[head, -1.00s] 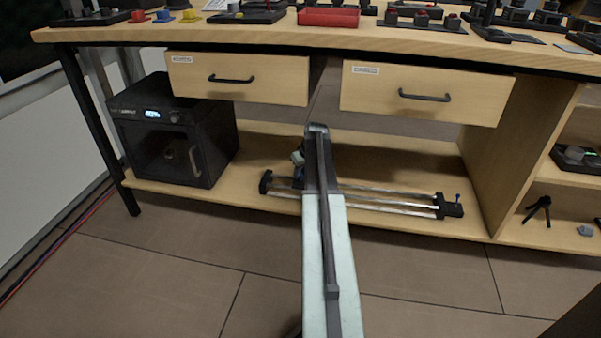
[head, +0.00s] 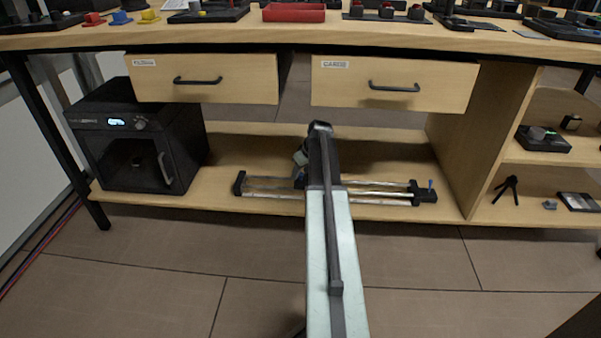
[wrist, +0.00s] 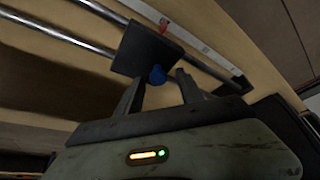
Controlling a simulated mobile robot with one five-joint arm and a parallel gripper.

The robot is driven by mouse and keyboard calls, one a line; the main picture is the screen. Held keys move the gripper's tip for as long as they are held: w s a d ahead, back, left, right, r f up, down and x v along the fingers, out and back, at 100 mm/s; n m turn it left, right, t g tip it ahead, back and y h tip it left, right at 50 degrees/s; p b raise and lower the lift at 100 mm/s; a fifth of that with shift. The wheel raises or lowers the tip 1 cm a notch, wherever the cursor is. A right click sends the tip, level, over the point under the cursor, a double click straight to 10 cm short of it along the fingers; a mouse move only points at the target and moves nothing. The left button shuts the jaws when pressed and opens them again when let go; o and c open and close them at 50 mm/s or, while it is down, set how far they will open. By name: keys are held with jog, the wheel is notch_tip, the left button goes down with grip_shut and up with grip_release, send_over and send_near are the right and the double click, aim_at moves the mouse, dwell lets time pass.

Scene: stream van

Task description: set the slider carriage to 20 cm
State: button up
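The slider lies on the lower shelf, with two metal rails (head: 375,190) between a left end block (head: 239,183) and a right end block (head: 423,195). In the wrist view the dark carriage (wrist: 143,48) sits across the rails (wrist: 62,37). It has a blue knob (wrist: 157,75) and a red pointer (wrist: 163,27) by a pale scale strip (wrist: 196,40); its figures are too small to read. My gripper (wrist: 158,77) is open, its fingers apart on either side of the blue knob, with gaps showing. In the head view my arm hides most of the carriage.
A black oven-like box (head: 140,145) stands left on the shelf. Two drawers (head: 205,78) (head: 390,84) hang above. A small tripod (head: 508,187) stands on the right shelf unit. Open shelf surface (head: 250,150) lies behind the slider.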

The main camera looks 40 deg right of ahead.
aim_at(305, 185)
jog(key=shift+r, duration=0.1)
jog(key=p+v, duration=0.7)
jog(key=shift+r, duration=0.25)
jog(key=shift+s, duration=0.15)
jog(key=shift+a, duration=0.2)
